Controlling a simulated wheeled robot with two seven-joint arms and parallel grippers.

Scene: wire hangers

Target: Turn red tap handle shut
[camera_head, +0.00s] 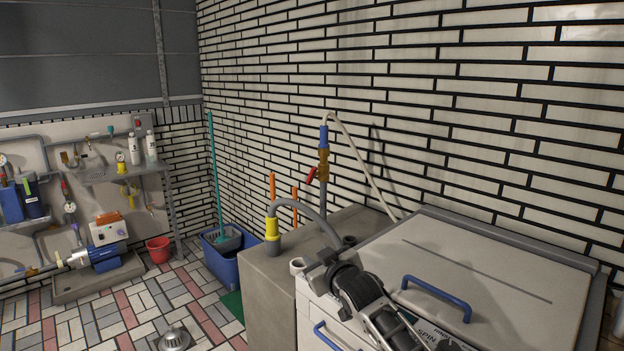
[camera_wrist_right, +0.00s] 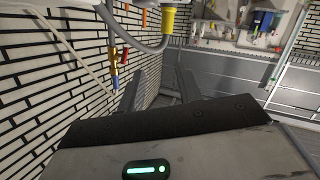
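The red tap handle (camera_head: 311,174) sits on a brass valve (camera_head: 323,165), on the upright grey pipe against the brick wall. It slants down to the left of the valve. In the right wrist view, which looks inverted, the red handle (camera_wrist_right: 122,54) shows beside the brass body, left of the fingers. My right gripper (camera_head: 320,270) is below the handle, near the front edge of the white machine, and apart from the handle. In the wrist view the two fingers of the right gripper (camera_wrist_right: 160,84) stand apart with nothing between them. My left gripper is not in view.
A white hose (camera_head: 365,150) runs from the blue fitting (camera_head: 324,136) down behind the machine (camera_head: 480,270). A grey hose with a yellow collar (camera_head: 272,228) arches in front of the pipe. Open air surrounds the valve's left side.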

